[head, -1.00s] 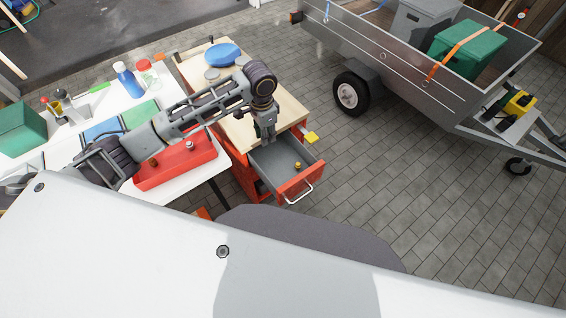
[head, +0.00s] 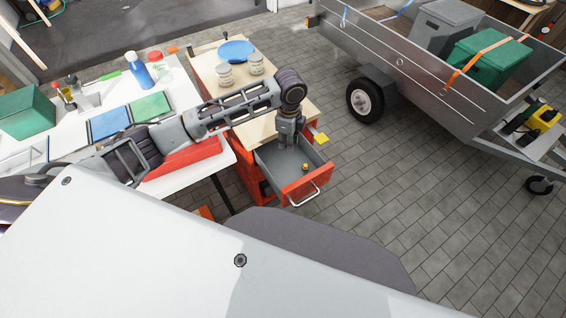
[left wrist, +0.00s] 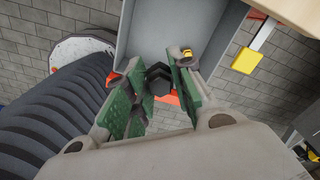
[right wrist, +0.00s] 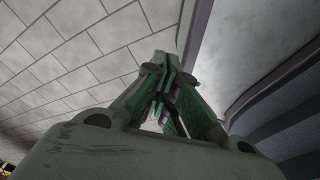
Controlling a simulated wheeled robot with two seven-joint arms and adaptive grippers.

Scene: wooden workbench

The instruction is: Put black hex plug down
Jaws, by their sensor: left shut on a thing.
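My left gripper (head: 286,146) is over the inner part of the open drawer (head: 306,187), fingers pointing down. In the left wrist view, its green-padded fingers (left wrist: 157,88) are shut on the black hex plug (left wrist: 159,77), which shows between the fingertips. The grey drawer interior (left wrist: 165,28) lies beyond it. I cannot tell whether the plug touches the drawer floor. In the head view the plug is hidden. My right gripper (right wrist: 167,72) shows only in the right wrist view, its fingers together with nothing clearly between them.
A small yellow-and-dark piece (head: 305,167) lies in the drawer; it also shows in the left wrist view (left wrist: 187,53). A yellow tab (head: 320,139) sticks out beside the drawer. My left arm partly hides a red tray (head: 190,158). Jars (head: 256,64) stand on the wooden cabinet top.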

